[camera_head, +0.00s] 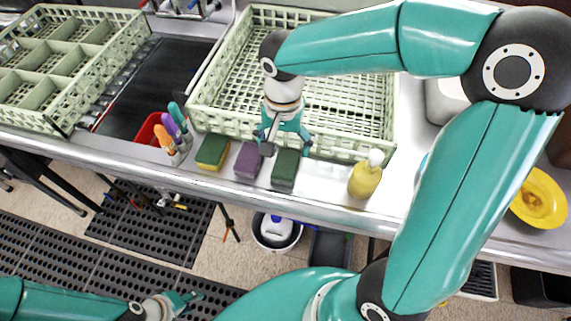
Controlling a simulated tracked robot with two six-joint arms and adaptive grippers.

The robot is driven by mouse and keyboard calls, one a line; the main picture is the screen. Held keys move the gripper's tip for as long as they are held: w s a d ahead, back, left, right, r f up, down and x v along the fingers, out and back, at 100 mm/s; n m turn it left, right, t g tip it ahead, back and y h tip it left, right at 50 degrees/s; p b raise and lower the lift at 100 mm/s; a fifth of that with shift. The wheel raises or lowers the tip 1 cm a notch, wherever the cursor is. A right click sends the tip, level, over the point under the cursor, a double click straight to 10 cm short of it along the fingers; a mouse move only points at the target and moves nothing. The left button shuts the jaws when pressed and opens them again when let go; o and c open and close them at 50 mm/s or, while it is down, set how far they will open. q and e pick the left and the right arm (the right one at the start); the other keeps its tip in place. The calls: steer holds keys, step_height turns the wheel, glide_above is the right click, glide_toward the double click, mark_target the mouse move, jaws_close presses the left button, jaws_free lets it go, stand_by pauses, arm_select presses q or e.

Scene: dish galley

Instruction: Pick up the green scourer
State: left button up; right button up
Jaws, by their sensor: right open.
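The green scourer (285,170) is a dark green block on the front strip of the steel counter, at the right end of a row of three. The purple scourer (248,161) lies just left of it. My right gripper (286,149) is open and points down over the back end of the green scourer, with one finger toward the purple scourer and the other to the right. I cannot tell whether it touches the green scourer. My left gripper (190,302) is low at the lower left, over the floor, away from the counter; its finger opening is unclear.
A yellow sponge with a dark green top (212,153) ends the row at left. A yellow bottle (365,176) stands at right. A pale green dish rack (205,117) is close behind. A red holder (149,131) carries colourful handles. A yellow plate (540,198) is far right.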

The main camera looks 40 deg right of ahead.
mark_target(286, 164)
step_height(286, 164, down, 2)
steer(key=shift+f, duration=0.25)
steer(key=shift+s+f+p, duration=0.15)
steer(key=shift+f+p, duration=0.1)
steer(key=shift+f, duration=1.05)
steer(key=shift+s+f+p, duration=0.15)
steer(key=shift+f+p, duration=0.05)
steer(key=shift+f, duration=1.1)
steer(key=c, duration=0.9)
